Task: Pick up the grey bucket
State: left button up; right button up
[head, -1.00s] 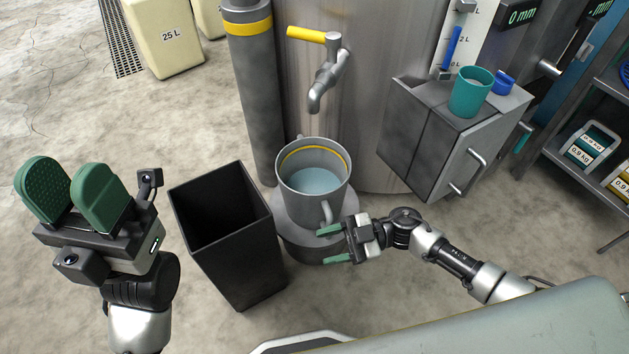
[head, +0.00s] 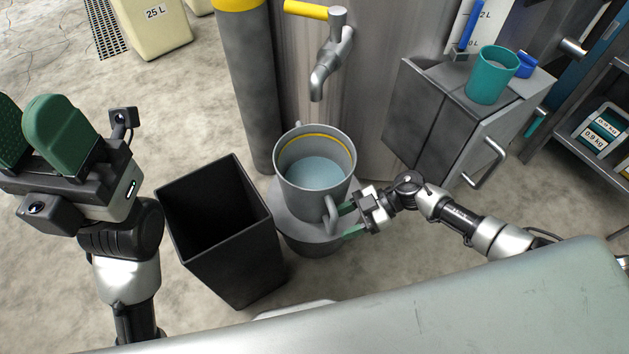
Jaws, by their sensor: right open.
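The grey bucket (head: 292,186) stands upright on a round grey stand (head: 310,238) below the tap. It has a yellow line inside near the rim and holds pale blue liquid. One handle (head: 331,213) faces me and a second one shows at the back. My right gripper (head: 346,221) is open beside the front handle, its green fingers reaching in from the right. The handle hides part of the fingers, so I cannot tell whether they touch it. My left gripper (head: 36,138) is raised at the left, well away from the bucket, with its two green pads apart and nothing between them.
A tall black bin (head: 222,240) stands just left of the stand. The tap (head: 326,62) with a yellow lever hangs above the bucket. A grey cabinet (head: 430,115) with a teal cup (head: 492,75) is at right. A pale surface (head: 420,305) crosses the front.

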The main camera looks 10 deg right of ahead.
aim_at(332, 227)
jog(key=b+x, duration=0.1)
jog(key=x, duration=0.2)
jog(key=shift+a+f, duration=0.15)
jog(key=shift+a, duration=0.1)
grip_shut()
jog(key=shift+s+f, duration=0.1)
dwell(1.0)
jog(key=shift+r, duration=0.25)
